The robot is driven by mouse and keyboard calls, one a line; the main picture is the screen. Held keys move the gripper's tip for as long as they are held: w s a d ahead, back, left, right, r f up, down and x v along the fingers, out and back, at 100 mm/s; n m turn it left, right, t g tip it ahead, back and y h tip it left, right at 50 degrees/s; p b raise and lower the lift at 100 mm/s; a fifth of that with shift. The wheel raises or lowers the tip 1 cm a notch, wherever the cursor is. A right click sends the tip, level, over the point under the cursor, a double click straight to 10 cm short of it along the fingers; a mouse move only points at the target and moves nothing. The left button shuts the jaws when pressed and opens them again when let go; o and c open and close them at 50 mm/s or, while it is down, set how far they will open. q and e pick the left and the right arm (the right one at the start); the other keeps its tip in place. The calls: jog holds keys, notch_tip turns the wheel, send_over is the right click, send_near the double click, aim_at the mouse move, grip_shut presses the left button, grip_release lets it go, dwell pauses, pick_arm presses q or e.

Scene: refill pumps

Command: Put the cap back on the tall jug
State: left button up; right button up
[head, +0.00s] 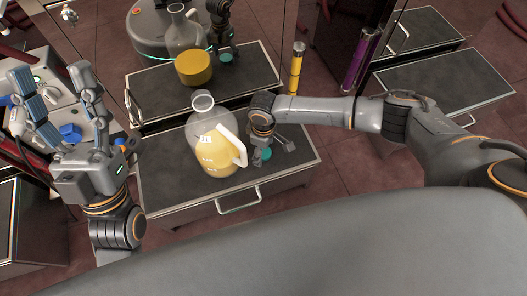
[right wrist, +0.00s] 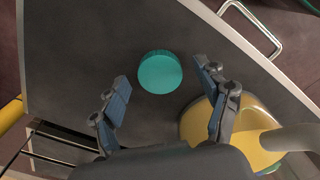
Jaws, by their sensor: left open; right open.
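The tall jug (head: 208,138) stands upright on a dark-topped cart (head: 165,181). It is clear with yellow liquid inside, a pale handle on its right and an open mouth. In the right wrist view part of the jug (right wrist: 250,125) shows at the lower right. A teal round cap (right wrist: 160,72) lies on the cart top; it also shows in the head view (head: 265,154), right of the jug. My right gripper (head: 271,148) is open above the cap, which appears between its fingertips (right wrist: 163,78). My left gripper (head: 50,82) is open and empty, raised at the left.
A reflective surface behind the cart mirrors the jug and cart. A yellow cylinder (head: 296,68) and a purple cylinder (head: 360,60) stand at the back right. A grey unit with a blue part (head: 71,132) is at the left. The cart's front corner left of the jug is bare.

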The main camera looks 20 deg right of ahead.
jog(key=c, duration=0.8)
